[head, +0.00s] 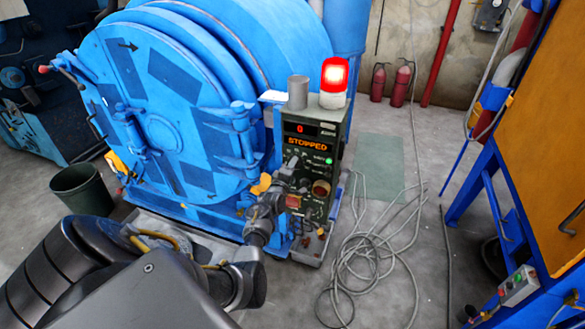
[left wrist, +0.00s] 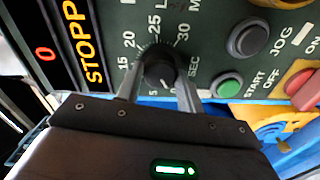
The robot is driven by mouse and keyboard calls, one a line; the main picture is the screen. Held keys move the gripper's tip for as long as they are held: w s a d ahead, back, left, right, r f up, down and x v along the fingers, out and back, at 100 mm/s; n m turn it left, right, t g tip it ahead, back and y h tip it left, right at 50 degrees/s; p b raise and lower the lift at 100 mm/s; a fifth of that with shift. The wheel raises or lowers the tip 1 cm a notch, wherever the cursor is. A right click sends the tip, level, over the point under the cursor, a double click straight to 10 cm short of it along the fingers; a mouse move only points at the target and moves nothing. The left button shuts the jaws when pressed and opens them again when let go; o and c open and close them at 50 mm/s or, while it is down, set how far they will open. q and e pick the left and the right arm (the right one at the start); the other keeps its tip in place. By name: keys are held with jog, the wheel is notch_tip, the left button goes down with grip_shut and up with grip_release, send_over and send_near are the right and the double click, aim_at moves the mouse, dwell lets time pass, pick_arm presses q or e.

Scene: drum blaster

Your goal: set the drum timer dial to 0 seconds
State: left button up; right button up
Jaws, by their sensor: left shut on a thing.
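The drum control panel (head: 315,155) stands beside the big blue drum (head: 160,110); its display reads 0 above STOPPED. In the left wrist view the black timer dial (left wrist: 160,68) sits on the green panel face, ringed by a SEC scale with marks such as 15, 20, 25 and 30. My left gripper (left wrist: 160,85) has a finger on each side of the dial and is shut on it. The dial's pointer cannot be made out clearly. In the head view my left gripper (head: 286,174) reaches the panel front and hides the dial. My right gripper is not in view.
A red beacon (head: 334,78) glows on the panel top beside a grey cup (head: 298,92). Loose cable (head: 365,265) lies on the floor to the right.

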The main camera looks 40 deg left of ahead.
pick_arm(q)
jog(key=o, duration=1)
jog(key=v, duration=1)
jog(key=shift+s+d, duration=0.2)
jog(key=shift+s, duration=0.15)
